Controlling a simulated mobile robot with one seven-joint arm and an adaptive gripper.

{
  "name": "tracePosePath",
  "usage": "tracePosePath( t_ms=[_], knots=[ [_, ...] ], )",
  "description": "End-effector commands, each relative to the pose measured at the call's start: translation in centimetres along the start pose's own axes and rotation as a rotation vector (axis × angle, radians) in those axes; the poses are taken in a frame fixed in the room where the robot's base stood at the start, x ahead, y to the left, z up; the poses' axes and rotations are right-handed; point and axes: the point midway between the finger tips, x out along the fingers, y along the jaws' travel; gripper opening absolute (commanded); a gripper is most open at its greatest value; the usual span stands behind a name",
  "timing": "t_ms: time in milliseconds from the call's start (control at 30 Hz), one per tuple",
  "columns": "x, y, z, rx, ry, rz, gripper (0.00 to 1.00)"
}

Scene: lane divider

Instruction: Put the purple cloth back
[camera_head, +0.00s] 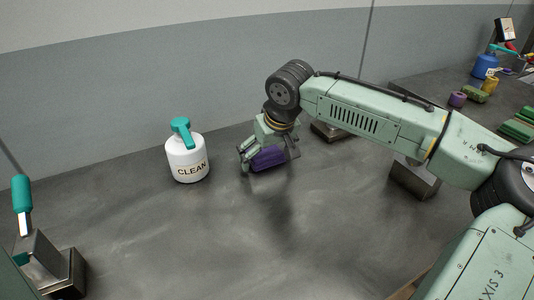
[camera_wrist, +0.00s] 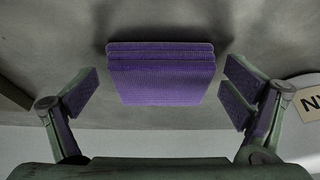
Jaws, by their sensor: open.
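The purple cloth (camera_head: 268,159) is a folded, ribbed block on the grey worktop, right of the white bottle. In the wrist view the cloth (camera_wrist: 160,82) lies centred between the fingers of my gripper (camera_wrist: 162,88). The fingers are spread wide, with a visible gap on each side of the cloth. In the head view my gripper (camera_head: 263,156) is low, right at the cloth, and hides part of it. I cannot tell how far the fingertips are above the worktop.
A teal-handled tool (camera_head: 22,195) and metal holder (camera_head: 68,272) are at far left. A metal block (camera_head: 415,180) is right, under my arm. The front worktop (camera_head: 220,250) is clear.

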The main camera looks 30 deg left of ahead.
Motion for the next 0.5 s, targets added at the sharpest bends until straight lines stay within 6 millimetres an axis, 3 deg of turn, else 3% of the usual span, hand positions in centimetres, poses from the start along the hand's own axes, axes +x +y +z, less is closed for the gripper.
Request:
tracePosePath(
  t_ms=[267, 500],
  knots=[
    [-0.6, 0.0, -0.2, 0.0, 0.001, 0.001, 0.94],
    [-4.8, 0.0, -0.1, 0.001, 0.004, -0.002, 0.94]
  ],
)
